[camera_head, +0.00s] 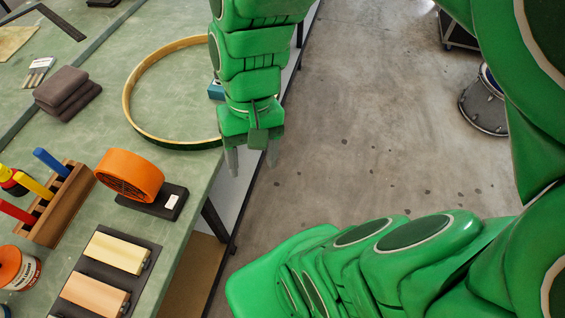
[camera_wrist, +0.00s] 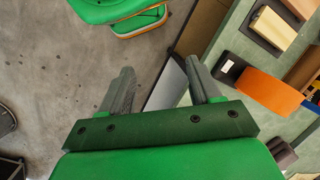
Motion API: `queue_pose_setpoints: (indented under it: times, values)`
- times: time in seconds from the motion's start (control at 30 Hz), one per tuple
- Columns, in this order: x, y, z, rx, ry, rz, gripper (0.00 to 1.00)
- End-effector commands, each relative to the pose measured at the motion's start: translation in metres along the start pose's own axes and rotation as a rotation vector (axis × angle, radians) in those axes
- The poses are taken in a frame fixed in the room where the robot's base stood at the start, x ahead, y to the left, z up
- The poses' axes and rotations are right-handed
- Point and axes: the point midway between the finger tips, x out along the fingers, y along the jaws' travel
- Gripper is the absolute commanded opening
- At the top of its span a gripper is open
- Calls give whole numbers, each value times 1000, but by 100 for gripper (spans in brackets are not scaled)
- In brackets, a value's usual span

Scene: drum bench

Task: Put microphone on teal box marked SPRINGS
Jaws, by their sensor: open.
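My gripper (camera_head: 252,160) hangs open and empty just off the bench's right edge, its fingers pointing down. Its two spread fingers also show in the wrist view (camera_wrist: 159,76), with floor and the bench's side between them. A small teal-blue box (camera_head: 215,91) shows beside my arm, by the right side of the wooden hoop. My arm hides most of it, and no marking on it can be read. I cannot make out a microphone in either view.
On the green bench (camera_head: 100,140) are a wooden hoop (camera_head: 128,100), dark folded cloths (camera_head: 66,92), an orange round object on a black base (camera_head: 130,175), a tool rack (camera_head: 60,205) and wooden blocks (camera_head: 115,252). A drum (camera_head: 487,108) stands on the floor at right.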

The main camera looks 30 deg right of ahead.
Motion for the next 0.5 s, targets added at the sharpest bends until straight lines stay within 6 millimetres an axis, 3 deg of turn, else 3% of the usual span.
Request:
queue_pose_setpoints:
  times: [0.2,0.5]
  values:
    - [-2,28,30,-93,38,121,63]
    - [-3,39,39,-127,46,162,63]
